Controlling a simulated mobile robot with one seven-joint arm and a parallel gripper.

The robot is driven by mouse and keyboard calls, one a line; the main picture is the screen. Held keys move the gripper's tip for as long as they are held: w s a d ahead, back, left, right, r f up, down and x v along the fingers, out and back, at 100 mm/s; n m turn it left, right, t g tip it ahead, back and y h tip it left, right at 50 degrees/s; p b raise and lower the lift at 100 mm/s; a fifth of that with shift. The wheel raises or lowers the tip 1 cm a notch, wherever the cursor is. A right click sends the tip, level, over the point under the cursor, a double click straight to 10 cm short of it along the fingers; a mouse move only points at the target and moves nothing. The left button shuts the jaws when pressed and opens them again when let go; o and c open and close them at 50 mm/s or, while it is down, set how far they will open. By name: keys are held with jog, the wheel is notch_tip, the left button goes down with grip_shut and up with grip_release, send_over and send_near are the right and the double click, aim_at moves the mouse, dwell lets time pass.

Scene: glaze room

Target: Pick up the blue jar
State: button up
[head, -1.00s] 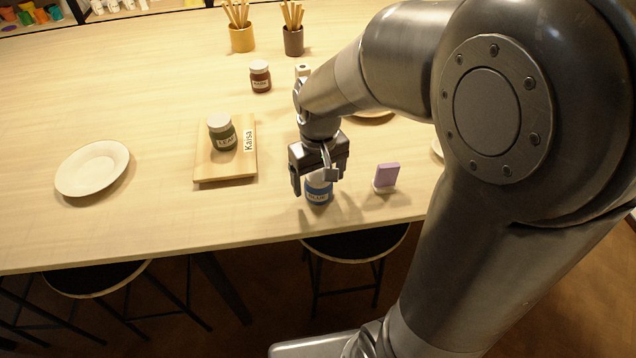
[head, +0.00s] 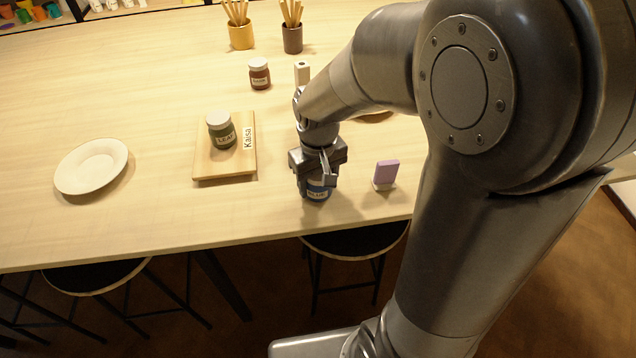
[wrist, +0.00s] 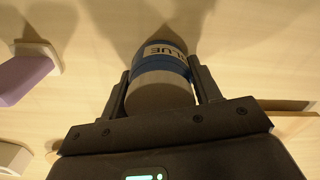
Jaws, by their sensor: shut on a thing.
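The blue jar (head: 316,193) stands near the front edge of the table, with a label reading BLUE. My gripper (head: 317,183) is over it and shut on it, the fingers on either side of its upper part. In the wrist view the blue jar (wrist: 160,66) with its pale lid sits between the two fingers (wrist: 158,90). The gripper hides the lid in the head view. I cannot tell any gap between the jar and the table.
A purple block in a pale holder (head: 386,174) stands close on the right. A wooden board (head: 208,172) marked Kaisa bears a green jar (head: 221,131). A red-brown jar (head: 259,74), brush cups (head: 241,36) and a white plate (head: 91,167) stand farther off. Stools (head: 357,243) are below the edge.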

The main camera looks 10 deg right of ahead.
jog(key=shift+c, duration=1)
jog(key=shift+r, duration=0.15)
